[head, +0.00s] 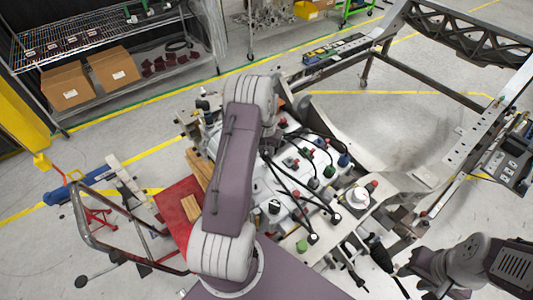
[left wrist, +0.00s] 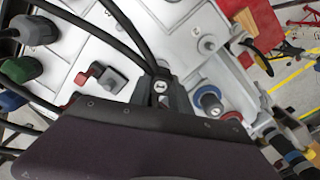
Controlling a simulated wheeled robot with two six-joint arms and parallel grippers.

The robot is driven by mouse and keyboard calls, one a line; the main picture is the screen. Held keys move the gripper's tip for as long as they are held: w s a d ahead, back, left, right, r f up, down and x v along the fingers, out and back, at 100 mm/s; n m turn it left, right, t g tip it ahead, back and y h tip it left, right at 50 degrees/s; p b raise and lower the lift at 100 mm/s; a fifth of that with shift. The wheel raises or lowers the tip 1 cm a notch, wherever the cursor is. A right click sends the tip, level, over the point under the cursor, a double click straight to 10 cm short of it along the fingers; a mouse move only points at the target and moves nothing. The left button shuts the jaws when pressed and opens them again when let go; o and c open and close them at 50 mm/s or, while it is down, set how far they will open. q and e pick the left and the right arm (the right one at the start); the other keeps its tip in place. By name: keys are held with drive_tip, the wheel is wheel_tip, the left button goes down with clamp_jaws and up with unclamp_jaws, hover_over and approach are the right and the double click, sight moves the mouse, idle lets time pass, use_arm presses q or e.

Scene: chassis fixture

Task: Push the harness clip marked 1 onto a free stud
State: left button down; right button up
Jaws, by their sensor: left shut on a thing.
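My left gripper (left wrist: 163,98) is shut on a black harness clip (left wrist: 160,86) with a small white marked disc. The mark is too small to read surely. Black cables run up from the clip. A bare grey stud (left wrist: 207,44) stands on the white plate, above and right of the clip and apart from it. In the head view my left gripper (head: 268,148) is over the white chassis plate, mostly hidden by my arm. Other black clips with white discs (head: 274,206) (head: 313,239) sit on the plate. My right gripper (head: 398,270) is low at right, its fingers unclear.
Green (left wrist: 22,68), red (left wrist: 88,74) and blue (left wrist: 208,98) capped parts stand near the held clip. Cables (head: 300,180) cross the plate. A red board (head: 176,205) lies left of it. A shelf (head: 95,60) with boxes stands at the back left.

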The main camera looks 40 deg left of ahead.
use_arm(q)
drive_tip(key=shift+f+b, duration=0.5)
drive_tip(key=shift+f, duration=0.4)
drive_tip(key=shift+f+b, duration=0.4)
drive_tip(key=shift+f, duration=0.1)
drive_tip(key=c, duration=1.1)
unclamp_jaws()
wheel_tip(320, 180, up, 6)
drive_tip(key=p, duration=0.5)
drive_tip(key=shift+r, duration=0.1)
